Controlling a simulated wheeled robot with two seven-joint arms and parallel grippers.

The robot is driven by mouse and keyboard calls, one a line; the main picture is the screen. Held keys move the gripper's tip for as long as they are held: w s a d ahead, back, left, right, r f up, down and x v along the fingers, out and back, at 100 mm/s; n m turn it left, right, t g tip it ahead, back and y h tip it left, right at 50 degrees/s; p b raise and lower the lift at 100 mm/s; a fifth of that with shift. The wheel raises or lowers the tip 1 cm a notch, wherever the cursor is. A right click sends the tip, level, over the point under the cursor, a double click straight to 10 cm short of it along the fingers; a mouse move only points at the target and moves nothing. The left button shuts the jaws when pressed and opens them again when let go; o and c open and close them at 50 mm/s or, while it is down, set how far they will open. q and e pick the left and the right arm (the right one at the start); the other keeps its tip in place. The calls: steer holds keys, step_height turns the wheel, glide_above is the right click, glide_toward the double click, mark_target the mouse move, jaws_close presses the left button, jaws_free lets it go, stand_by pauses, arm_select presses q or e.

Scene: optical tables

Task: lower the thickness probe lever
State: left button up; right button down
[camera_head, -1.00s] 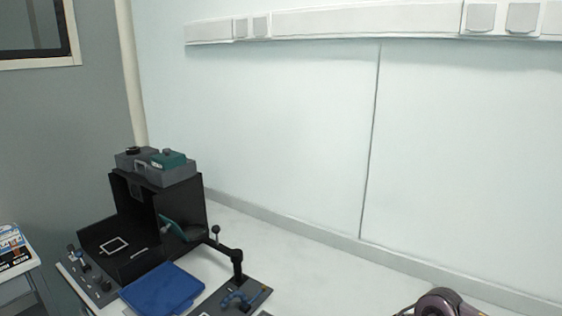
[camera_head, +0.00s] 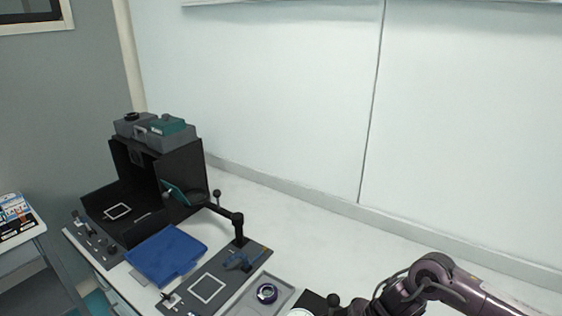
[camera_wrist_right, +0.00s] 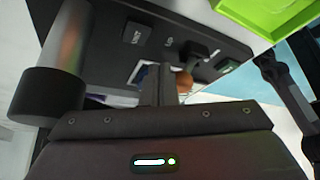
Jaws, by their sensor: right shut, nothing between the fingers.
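In the right wrist view, a dark grey instrument (camera_wrist_right: 105,62) carries printed labels and small controls. A black lever-like part (camera_wrist_right: 196,50) stands out from its face; I cannot tell for certain whether this is the probe lever. A thick cylinder (camera_wrist_right: 62,62) with a black end is at the left. My right gripper (camera_wrist_right: 163,85) is shut and empty close to the instrument; I cannot tell whether it touches it. An orange-brown rounded part (camera_wrist_right: 184,81) shows just beside the fingertips. In the head view my right arm reaches in from the lower right, its fingers not visible. My left gripper is out of view.
In the head view, a blue tray (camera_head: 165,255), a black enclosure (camera_head: 180,165) and a jointed black arm stand at left. A grey tray (camera_head: 283,291) holds a dark ring (camera_head: 267,293). A bright green bin (camera_wrist_right: 270,15) is near the gripper.

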steer(key=shift+s+a+p, duration=0.4)
steer(key=shift+s+a, duration=0.05)
steer(key=shift+s, duration=0.25)
steer(key=shift+s+a+p, duration=0.4)
steer(key=shift+s+a, duration=0.05)
steer(key=shift+s, duration=0.25)
steer(key=r+p, duration=0.4)
steer(key=w+r+p, duration=0.1)
steer(key=r+p, duration=0.1)
steer(key=r, duration=0.1)
steer(key=shift+d+p, duration=0.3)
steer(key=shift+p, duration=0.1)
stand_by(0.5)
